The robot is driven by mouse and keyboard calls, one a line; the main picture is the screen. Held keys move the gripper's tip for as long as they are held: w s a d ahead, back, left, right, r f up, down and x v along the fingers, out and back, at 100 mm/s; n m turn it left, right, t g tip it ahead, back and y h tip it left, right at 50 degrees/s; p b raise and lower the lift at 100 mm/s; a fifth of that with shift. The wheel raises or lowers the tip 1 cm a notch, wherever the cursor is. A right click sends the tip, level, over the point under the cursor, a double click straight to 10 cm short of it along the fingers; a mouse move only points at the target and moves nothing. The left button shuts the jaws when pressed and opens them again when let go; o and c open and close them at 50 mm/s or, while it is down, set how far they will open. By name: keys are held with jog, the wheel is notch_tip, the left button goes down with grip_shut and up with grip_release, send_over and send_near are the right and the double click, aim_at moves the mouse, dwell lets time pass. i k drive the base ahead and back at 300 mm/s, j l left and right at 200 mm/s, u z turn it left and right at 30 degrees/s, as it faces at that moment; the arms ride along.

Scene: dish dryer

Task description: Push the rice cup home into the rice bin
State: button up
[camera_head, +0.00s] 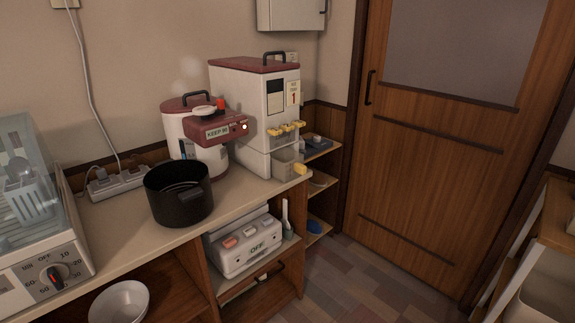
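The rice bin (240,105) is a tall white box with a dark red lid and a black handle, at the back of the counter near the corner. A row of yellow levers (285,131) runs across its front. Below them the rice cup (284,162), a pale see-through drawer with a yellow handle (300,169), sticks out of the bin's lower front. I cannot tell what is inside the cup. My gripper is not in view.
A white hot-water pot (196,160) and a black cooking pot (177,205) stand left of the bin. A dish dryer (45,265) is at the far left. A power strip (117,184) lies by the wall. Open floor (345,285) lies before the wooden door (430,170).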

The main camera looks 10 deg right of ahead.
aim_at(286, 164)
jog(key=i+l+z, duration=0.15)
jog(key=i+l, duration=0.9)
jog(key=i, duration=0.1)
